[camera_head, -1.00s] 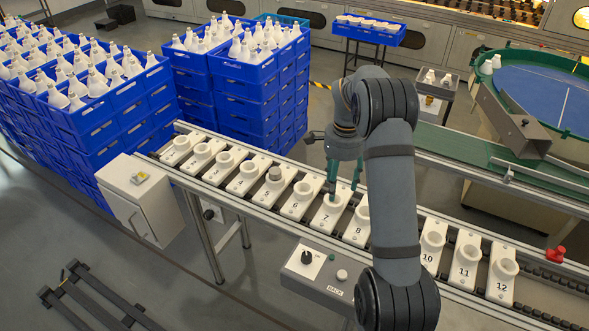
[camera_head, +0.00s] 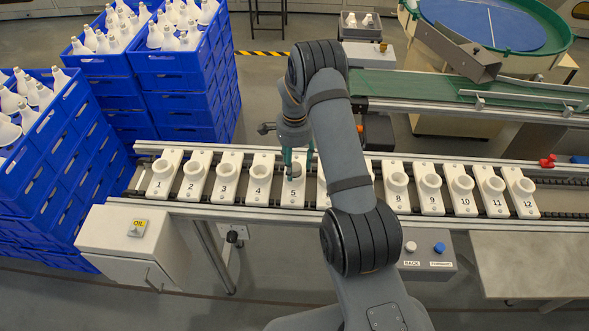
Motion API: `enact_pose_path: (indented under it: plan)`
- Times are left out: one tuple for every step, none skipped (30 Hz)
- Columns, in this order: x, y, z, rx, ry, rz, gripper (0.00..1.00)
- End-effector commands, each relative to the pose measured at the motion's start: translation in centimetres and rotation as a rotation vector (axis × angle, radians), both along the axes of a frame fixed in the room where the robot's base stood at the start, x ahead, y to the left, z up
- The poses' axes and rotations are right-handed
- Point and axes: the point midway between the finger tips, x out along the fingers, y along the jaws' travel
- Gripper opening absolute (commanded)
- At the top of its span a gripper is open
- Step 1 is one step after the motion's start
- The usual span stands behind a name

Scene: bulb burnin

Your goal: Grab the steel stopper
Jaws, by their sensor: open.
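The steel stopper (camera_head: 297,170) is a small grey cap sitting in the socket of the white holder numbered 5 (camera_head: 292,197) on the conveyor. My gripper (camera_head: 298,158) points down right over holder 5, with its greenish fingers spread around or just above the stopper. The fingers partly hide the stopper, and I cannot tell whether they touch it. The gripper is open.
A row of numbered white holders runs along the conveyor (camera_head: 320,217); my arm hides some. Blue crates (camera_head: 183,100) of bulbs stand back left. A grey box marked OIL (camera_head: 125,240) and a button panel (camera_head: 428,253) are in front. A green belt (camera_head: 450,88) lies behind.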

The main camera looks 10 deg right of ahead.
Motion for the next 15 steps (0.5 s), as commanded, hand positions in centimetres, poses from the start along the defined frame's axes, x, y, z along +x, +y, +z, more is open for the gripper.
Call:
enact_pose_path:
  plan:
    - [0.02,0.0,0.0,0.0,-0.001,0.0,0.56]
    - [0.02,0.0,0.01,0.0,-0.001,0.0,0.56]
    - [0.03,0.01,0.01,0.0,-0.001,0.0,0.54]
    - [0.02,0.01,0.01,0.0,-0.001,0.0,0.53]
    - [0.03,0.01,0.02,0.0,-0.001,0.0,0.51]
    - [0.02,0.02,0.02,0.0,0.0,0.001,0.49]
    - [0.02,0.02,0.02,0.0,-0.001,0.001,0.47]
    - [0.02,0.02,0.03,0.0,-0.001,0.001,0.45]
    - [0.03,0.04,0.03,0.0,-0.001,0.001,0.43]
    - [0.02,0.02,0.03,0.0,0.0,0.001,0.41]
    - [0.03,0.03,0.04,0.0,-0.001,0.001,0.39]
    - [0.03,0.03,0.04,0.0,-0.001,0.001,0.37]
    - [0.02,0.02,0.04,0.0,0.0,0.001,0.35]
    - [0.02,0.02,0.04,0.0,0.0,0.001,0.33]
    - [0.02,0.02,0.04,0.0,0.0,0.001,0.31]
